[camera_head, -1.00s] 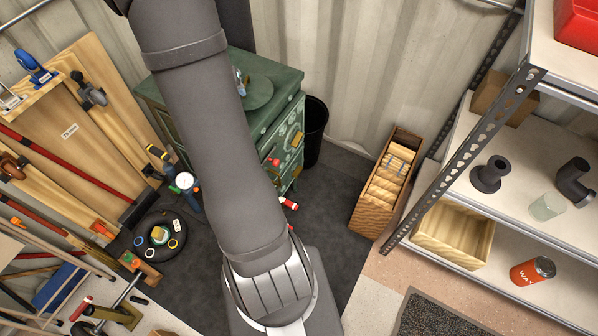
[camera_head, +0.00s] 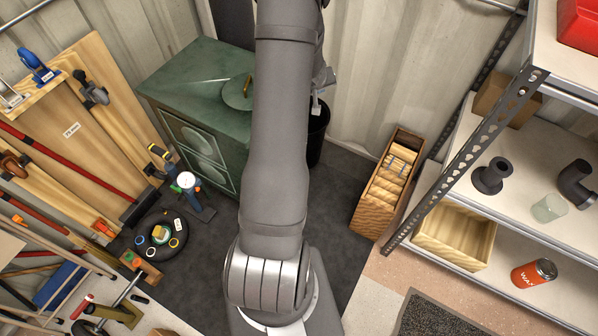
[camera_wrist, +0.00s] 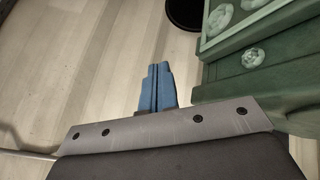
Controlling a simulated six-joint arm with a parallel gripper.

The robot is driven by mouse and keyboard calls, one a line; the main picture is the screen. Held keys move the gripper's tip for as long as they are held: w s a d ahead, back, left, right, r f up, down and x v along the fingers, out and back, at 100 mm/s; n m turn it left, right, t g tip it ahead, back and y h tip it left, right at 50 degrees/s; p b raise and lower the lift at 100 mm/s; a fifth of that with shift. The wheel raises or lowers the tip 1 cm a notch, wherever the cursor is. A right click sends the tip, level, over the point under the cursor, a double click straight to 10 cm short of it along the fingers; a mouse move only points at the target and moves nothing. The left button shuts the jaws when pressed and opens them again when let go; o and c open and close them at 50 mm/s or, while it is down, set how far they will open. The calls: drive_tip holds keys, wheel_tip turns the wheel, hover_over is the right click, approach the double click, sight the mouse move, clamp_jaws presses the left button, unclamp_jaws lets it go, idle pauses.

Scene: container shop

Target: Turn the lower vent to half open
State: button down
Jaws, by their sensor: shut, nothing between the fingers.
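The green stove (camera_head: 200,80) stands against the back wall in the head view, behind my arm. Its top and a panelled side show, but the front is hidden, and I cannot make out the lower vent there. In the wrist view, part of the green stove (camera_wrist: 285,72) fills the upper right, with pale raised ornaments. A round pale rosette (camera_wrist: 255,57) shows on it; I cannot tell whether it is a vent. My gripper (camera_wrist: 157,66) has blue fingers, shut and empty, left of the stove in this view and apart from it.
A black bin (camera_head: 317,130) stands right of the stove; its edge also shows in the wrist view (camera_wrist: 184,13). A wooden crate (camera_head: 388,185) and a metal shelf (camera_head: 455,165) are farther right. Tools and boards lean at the left. Dark floor (camera_head: 335,205) lies clear before the bin.

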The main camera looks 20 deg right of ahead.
drive_tip(key=s+a+f+n+g+y, duration=0.25)
drive_tip(key=s+f+n, duration=0.2)
drive_tip(key=f, duration=0.65)
drive_tip(key=s+a+f+n+g+y, duration=0.15)
drive_tip(key=s+f+n+y, duration=0.3)
drive_tip(key=f, duration=0.65)
drive_tip(key=shift+t+h, duration=0.3)
drive_tip(key=x, duration=1.9)
drive_tip(key=shift+w+a+f, duration=0.15)
drive_tip(key=shift+w+a, duration=0.1)
drive_tip(key=shift+w, duration=0.2)
drive_tip(key=shift+s+a+f, duration=0.15)
drive_tip(key=shift+s+f, duration=0.05)
drive_tip(key=shift+f, duration=0.25)
drive_tip(key=shift+s+a+f, duration=0.15)
drive_tip(key=shift+a+f, duration=0.05)
drive_tip(key=shift+f, duration=0.25)
drive_tip(key=shift+s+r, duration=0.1)
